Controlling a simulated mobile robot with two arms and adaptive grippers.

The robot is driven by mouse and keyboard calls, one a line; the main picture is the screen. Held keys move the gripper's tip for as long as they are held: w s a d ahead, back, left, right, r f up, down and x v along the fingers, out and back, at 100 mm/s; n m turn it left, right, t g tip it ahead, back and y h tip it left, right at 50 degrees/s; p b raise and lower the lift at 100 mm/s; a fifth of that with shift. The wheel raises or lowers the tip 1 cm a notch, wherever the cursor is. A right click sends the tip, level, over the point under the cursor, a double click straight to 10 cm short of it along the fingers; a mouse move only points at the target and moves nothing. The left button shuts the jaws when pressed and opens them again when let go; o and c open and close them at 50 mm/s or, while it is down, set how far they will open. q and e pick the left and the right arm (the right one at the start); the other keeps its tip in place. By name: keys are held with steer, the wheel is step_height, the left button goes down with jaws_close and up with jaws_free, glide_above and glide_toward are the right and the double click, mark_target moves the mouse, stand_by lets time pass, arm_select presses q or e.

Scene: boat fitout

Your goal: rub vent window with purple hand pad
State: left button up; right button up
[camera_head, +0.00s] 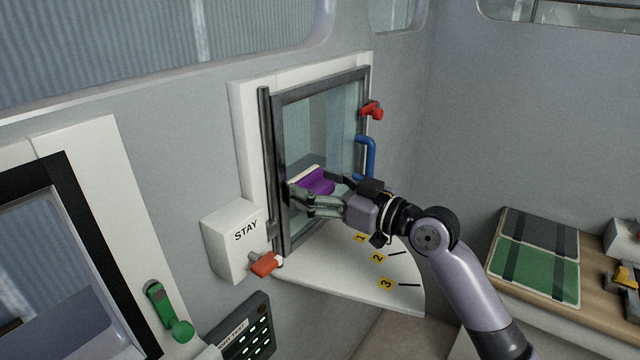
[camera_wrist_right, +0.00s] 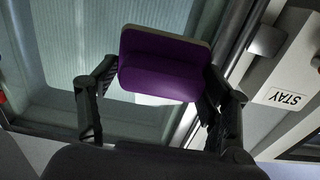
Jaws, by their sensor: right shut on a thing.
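The vent window (camera_head: 321,126) is a glass pane in a dark frame, set in a white surround on the grey wall. My right gripper (camera_head: 314,193) is shut on the purple hand pad (camera_head: 318,181) in front of the lower part of the pane. The pad has a pale face turned toward the glass. In the right wrist view the pad (camera_wrist_right: 162,66) sits between the two fingers, with the glass behind it. I cannot tell whether the pad touches the glass. My left gripper is not in view.
A white box marked STAY (camera_head: 236,241) with a red lever (camera_head: 265,263) is left of the window. A red knob (camera_head: 372,111) and blue handle (camera_head: 367,156) are on the frame's right. A numbered white sill (camera_head: 340,278) lies below. A bench with a green mat (camera_head: 535,269) stands right.

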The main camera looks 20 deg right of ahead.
steer(key=shift+s, duration=0.1)
steer(key=shift+s+d+f, duration=0.2)
steer(key=shift+s+d, duration=0.1)
steer(key=shift+s, duration=0.1)
steer(key=b+v, duration=0.1)
steer(key=v, duration=0.2)
steer(key=shift+s+d+b, duration=0.25)
steer(key=shift+b, duration=0.1)
steer(key=shift+s+d+r, duration=0.15)
steer(key=shift+s+d, duration=0.1)
steer(key=shift+s, duration=0.05)
